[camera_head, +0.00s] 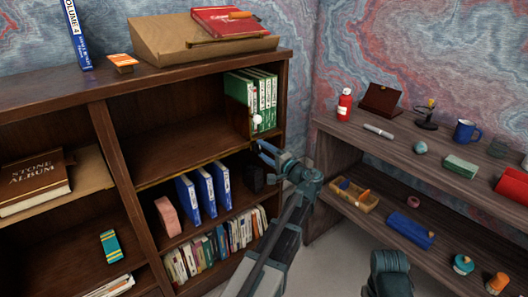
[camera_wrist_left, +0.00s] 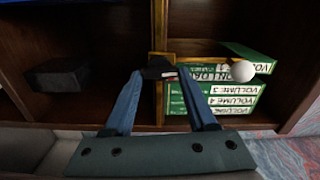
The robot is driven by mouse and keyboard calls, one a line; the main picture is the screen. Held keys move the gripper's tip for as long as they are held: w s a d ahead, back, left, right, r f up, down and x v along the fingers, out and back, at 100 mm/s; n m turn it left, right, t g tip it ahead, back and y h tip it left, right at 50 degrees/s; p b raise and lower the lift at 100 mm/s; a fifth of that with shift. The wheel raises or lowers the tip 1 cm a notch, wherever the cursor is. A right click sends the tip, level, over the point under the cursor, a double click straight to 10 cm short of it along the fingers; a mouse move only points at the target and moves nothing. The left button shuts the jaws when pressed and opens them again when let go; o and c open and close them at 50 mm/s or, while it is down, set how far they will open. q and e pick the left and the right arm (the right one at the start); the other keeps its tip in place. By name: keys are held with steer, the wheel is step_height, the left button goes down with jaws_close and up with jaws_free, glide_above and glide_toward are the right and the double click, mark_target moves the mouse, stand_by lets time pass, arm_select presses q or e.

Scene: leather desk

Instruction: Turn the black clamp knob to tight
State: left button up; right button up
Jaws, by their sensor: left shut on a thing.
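The black clamp knob (camera_wrist_left: 157,69) is in the middle of the left wrist view, at the brass rail (camera_wrist_left: 159,103). My left gripper (camera_wrist_left: 158,75) has its two blue fingers on either side of the knob, shut on it. A small red and white mark shows beside the right fingertip. In the head view my left gripper (camera_head: 261,152) is at the front edge of the upper shelf, below the green volumes (camera_head: 262,97); the knob is hard to make out there. A white ball (camera_wrist_left: 242,71) stands near the green books.
Blue binders (camera_head: 205,188) and a dark box (camera_head: 252,178) stand on the shelf below. The wooden bookcase (camera_head: 96,85) surrounds the gripper's reach. A side desk (camera_head: 345,136) on the right holds a red bottle (camera_head: 344,105) and a blue mug (camera_head: 466,132).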

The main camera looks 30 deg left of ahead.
arm_select(q)
steer(key=o, duration=1.4)
steer(key=shift+c, duration=0.2)
steer(key=v, duration=1.4)
